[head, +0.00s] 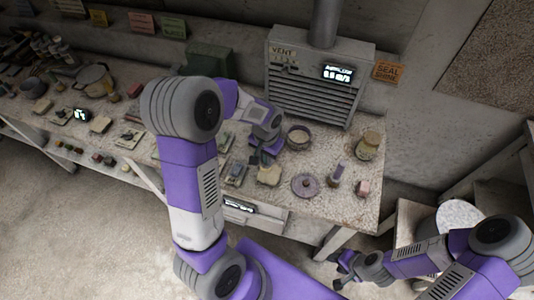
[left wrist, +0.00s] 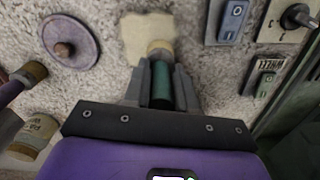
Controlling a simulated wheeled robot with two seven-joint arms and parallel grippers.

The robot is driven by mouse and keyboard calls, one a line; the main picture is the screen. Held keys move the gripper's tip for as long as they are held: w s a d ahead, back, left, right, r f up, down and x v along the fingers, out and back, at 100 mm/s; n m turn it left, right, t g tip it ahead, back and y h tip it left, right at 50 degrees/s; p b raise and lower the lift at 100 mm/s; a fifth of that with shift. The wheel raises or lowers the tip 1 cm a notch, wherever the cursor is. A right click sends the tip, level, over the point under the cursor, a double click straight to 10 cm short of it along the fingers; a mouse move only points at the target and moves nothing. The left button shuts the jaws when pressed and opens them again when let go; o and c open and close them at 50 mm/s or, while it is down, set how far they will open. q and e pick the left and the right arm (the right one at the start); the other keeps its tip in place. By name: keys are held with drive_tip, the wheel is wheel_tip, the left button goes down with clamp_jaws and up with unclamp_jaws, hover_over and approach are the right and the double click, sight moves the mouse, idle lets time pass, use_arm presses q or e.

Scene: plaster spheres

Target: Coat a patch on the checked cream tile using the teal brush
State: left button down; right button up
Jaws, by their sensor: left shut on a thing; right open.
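The teal brush (left wrist: 161,85) is upright in my left gripper (left wrist: 160,80), its pale bristle end (left wrist: 159,47) pointing at the cream tile (left wrist: 142,25). In the left wrist view the bristle end overlaps the tile's near edge; I cannot tell whether it touches. In the head view my left gripper (head: 262,158) is just above and behind the cream tile (head: 269,175), which lies on the speckled bench. The brush is mostly hidden there. No check pattern is clear on the tile. My right gripper (head: 342,270) is open and empty, low in front of the bench.
A purple disc with a knob (head: 305,186), a purple-handled item (head: 336,173) and a pink block (head: 362,187) lie right of the tile. A bowl (head: 298,137) and a jar (head: 370,143) stand behind. Switch boxes (head: 236,175) lie left. A vent unit (head: 310,85) blocks the back.

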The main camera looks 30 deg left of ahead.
use_arm(q)
drive_tip(key=shift+s+d, duration=0.15)
drive_tip(key=shift+s, duration=0.7)
drive_tip(key=shift+w+a, duration=0.2)
drive_tip(key=shift+w, duration=0.75)
drive_tip(key=shift+w+a, duration=0.2)
drive_tip(key=shift+w, duration=0.75)
drive_tip(key=shift+s, duration=0.1)
drive_tip(key=shift+s+d+r+p, duration=0.2)
drive_tip(key=shift+s+r+p, duration=0.45)
drive_tip(key=shift+s+r, duration=0.15)
drive_tip(key=shift+f, duration=0.1)
drive_tip(key=shift+f, duration=0.1)
drive_tip(key=shift+f+b, duration=0.65)
